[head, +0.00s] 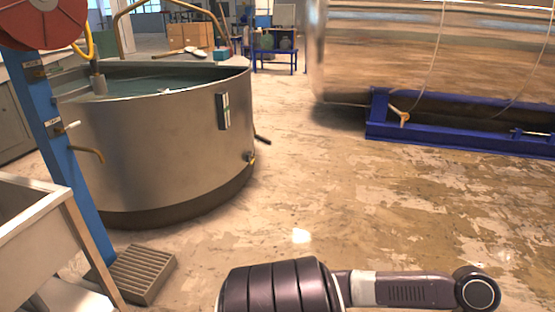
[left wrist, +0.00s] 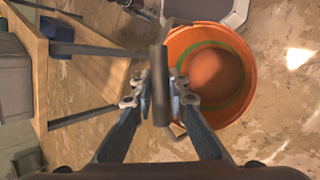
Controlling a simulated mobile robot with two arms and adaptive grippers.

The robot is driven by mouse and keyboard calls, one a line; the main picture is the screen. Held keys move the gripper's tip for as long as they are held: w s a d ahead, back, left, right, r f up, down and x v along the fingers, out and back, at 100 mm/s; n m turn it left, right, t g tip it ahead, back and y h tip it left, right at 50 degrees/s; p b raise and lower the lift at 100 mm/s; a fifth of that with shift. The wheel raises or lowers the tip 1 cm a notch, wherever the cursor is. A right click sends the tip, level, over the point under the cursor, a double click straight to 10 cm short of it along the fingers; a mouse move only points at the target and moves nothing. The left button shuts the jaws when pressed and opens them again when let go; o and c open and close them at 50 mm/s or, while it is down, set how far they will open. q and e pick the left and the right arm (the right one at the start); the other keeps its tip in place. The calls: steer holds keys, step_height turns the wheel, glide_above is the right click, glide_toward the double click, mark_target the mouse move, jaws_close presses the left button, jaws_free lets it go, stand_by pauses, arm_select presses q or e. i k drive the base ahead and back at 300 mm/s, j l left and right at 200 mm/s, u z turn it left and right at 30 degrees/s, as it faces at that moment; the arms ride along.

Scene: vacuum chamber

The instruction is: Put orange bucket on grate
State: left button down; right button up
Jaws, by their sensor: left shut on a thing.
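The orange bucket (left wrist: 235,72) shows in the left wrist view from above, with a green ring visible inside it. My left gripper (left wrist: 160,98) is shut on a grey bar-shaped grip (left wrist: 159,70), which looks like the bucket's handle. The bucket hangs or stands just right of the fingers; I cannot tell whether it touches the floor. The grate (head: 143,272), a grey slatted block, lies on the floor at the lower left of the head view. The bucket is not visible in the head view, and neither gripper shows there.
A large steel tank (head: 165,135) of liquid stands behind the grate. A blue post (head: 65,165) and a metal sink (head: 40,225) stand to its left. Blue frames (head: 455,135) carry a big cylinder at upper right. The middle floor (head: 330,200) is clear.

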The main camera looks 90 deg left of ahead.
mark_target(137, 266)
steer(key=u, duration=0.4)
steer(key=j+u, duration=0.1)
steer(key=u, duration=0.7)
steer(key=j+u, duration=0.1)
steer(key=u, duration=0.25)
steer(key=i+j+u, duration=0.15)
steer(key=u, duration=0.25)
steer(key=i+j+u, duration=0.1)
steer(key=u, duration=0.3)
steer(key=i+u, duration=0.2)
steer(key=u, duration=0.2)
steer(key=i+u, duration=0.2)
steer(key=u, duration=0.2)
steer(key=i+l+u, duration=0.1)
steer(key=i+u, duration=0.3)
steer(key=i+l+u, duration=0.6)
steer(key=i+u, duration=0.15)
steer(key=i+l, duration=0.95)
